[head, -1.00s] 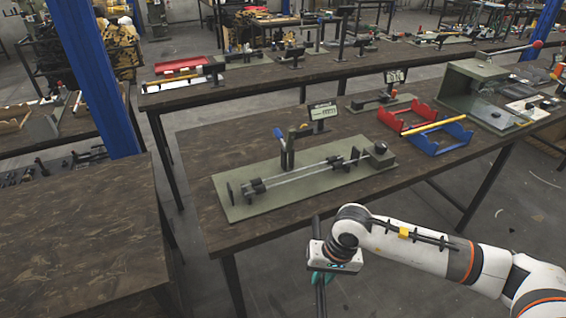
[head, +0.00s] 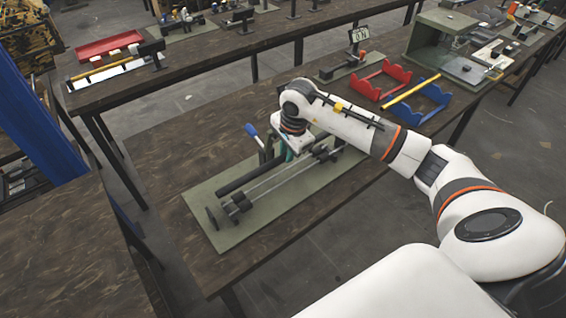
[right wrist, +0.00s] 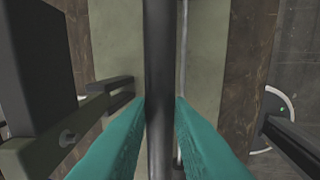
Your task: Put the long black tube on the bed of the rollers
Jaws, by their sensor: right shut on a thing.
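The long black tube (head: 240,180) is in my right gripper (head: 289,155), which is shut on it over the green base plate (head: 207,187) in the head view. The tube lies roughly along the rollers (head: 275,180), on their back-left side in the picture. In the right wrist view the tube (right wrist: 159,50) runs between the teal fingers (right wrist: 160,105), with a thin grey roller rod (right wrist: 183,45) just right of it. I cannot tell how high the tube is above the plate or whether it touches the rollers. My left gripper is not in view.
A blue-handled lever (head: 252,132) stands behind the tube, near my right gripper. A red rack (head: 385,78) and a blue rack (head: 428,98) with a yellow rod (head: 410,93) stand farther right. A display (head: 359,34) stands at the back. The table's front-left part is bare.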

